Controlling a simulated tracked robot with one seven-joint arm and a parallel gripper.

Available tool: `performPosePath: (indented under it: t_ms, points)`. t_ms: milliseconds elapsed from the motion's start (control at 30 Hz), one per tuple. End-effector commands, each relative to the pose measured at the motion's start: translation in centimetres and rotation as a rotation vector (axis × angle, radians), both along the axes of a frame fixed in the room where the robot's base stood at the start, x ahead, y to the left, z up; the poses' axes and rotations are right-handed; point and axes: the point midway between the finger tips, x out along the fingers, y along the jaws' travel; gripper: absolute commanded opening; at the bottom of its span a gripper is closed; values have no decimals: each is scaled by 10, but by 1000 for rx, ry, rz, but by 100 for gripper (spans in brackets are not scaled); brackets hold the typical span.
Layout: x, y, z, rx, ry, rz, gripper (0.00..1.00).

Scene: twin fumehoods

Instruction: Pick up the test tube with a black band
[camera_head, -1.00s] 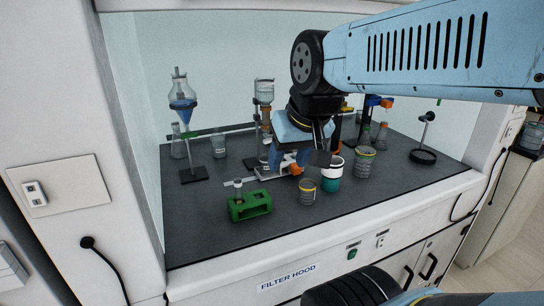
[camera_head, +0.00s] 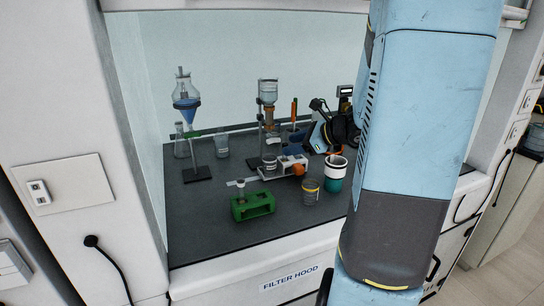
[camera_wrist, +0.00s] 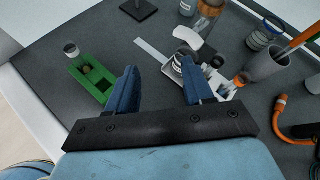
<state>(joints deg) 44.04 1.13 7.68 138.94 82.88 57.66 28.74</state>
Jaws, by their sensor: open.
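A green tube rack (camera_head: 253,206) stands at the front left of the worktop, and a clear tube (camera_head: 240,188) with a pale top is at its left end. In the wrist view the rack (camera_wrist: 92,78) is left of my gripper, with the tube (camera_wrist: 71,48) at its far end. I cannot make out a black band on this tube. My gripper (camera_wrist: 160,67) is open, its blue fingers apart with nothing held between them, above the worktop. In the head view my arm partly hides the gripper.
A white stand (camera_head: 283,172) with an orange knob is right of the rack. A banded beaker (camera_head: 310,192) and a white-and-teal cup (camera_head: 335,173) stand further right. A separatory funnel stand (camera_head: 186,100) is behind left. Worktop left of the rack is clear.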

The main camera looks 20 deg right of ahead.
Motion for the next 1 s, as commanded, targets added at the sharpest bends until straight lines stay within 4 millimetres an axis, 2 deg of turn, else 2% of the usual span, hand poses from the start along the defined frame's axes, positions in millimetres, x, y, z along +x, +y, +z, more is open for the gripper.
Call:
performPosePath:
  t_ms: [33,100,200,333,467,800,1000]
  points:
    - [6,-20,-7,69,10,-80,52]
    - [12,-43,-12,153,13,-178,52]
    - [18,-68,-19,243,15,-281,52]
    - [21,-86,-24,305,14,-355,52]
    - [30,-87,-28,322,12,-373,52]
    - [80,-66,-48,320,13,-369,52]
    - [95,-59,-53,318,13,-370,52]
